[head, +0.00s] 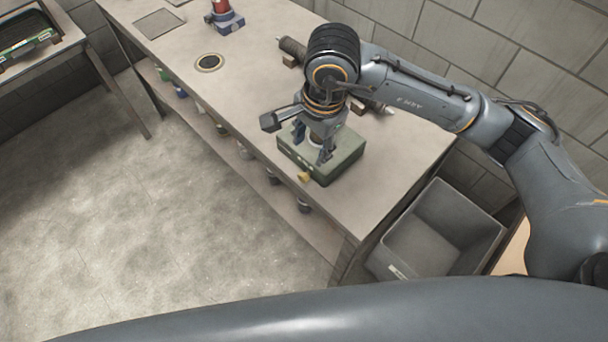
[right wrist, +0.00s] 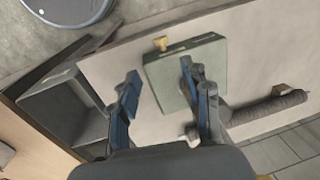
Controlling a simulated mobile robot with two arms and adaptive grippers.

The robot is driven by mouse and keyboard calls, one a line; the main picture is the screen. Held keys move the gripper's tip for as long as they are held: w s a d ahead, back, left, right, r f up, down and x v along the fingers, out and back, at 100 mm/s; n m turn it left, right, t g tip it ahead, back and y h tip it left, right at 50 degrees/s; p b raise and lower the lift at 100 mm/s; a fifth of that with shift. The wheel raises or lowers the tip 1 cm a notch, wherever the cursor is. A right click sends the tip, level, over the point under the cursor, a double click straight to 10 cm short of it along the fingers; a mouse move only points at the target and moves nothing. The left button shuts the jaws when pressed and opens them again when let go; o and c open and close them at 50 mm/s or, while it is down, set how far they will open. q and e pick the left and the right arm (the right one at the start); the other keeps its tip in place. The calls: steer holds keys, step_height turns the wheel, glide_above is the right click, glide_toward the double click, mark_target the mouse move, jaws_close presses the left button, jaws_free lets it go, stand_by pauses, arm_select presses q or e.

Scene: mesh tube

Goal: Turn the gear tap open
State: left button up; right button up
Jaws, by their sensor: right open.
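A green box (head: 345,160) stands on the bench, with a small yellow tap (head: 304,176) sticking out low on its front side. The box (right wrist: 180,62) and the yellow tap (right wrist: 160,43) also show in the right wrist view. I cannot tell from these frames whether the tap is open or shut. My right gripper (head: 318,152) is over the box, fingers pointing down and apart. In the right wrist view its fingers (right wrist: 160,70) are spread and nothing shows held between them. It hides part of the box top. My left gripper is not in view.
A dark ribbed tube (right wrist: 275,104) lies on the bench behind the box. A round ringed hole (head: 209,62) and a red and blue piece (head: 225,17) are farther left on the bench. A grey bin (head: 440,222) stands at the bench's right end.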

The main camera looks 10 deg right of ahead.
mark_target(304, 176)
steer(key=f, duration=0.4)
steer(key=w+f+p, duration=0.1)
steer(key=f, duration=0.4)
steer(key=a+f+p, duration=0.1)
steer(key=f, duration=0.3)
steer(key=shift+w+a+f, duration=0.1)
steer(key=shift+w+f, duration=0.15)
steer(key=shift+w, duration=0.05)
jaws_close()
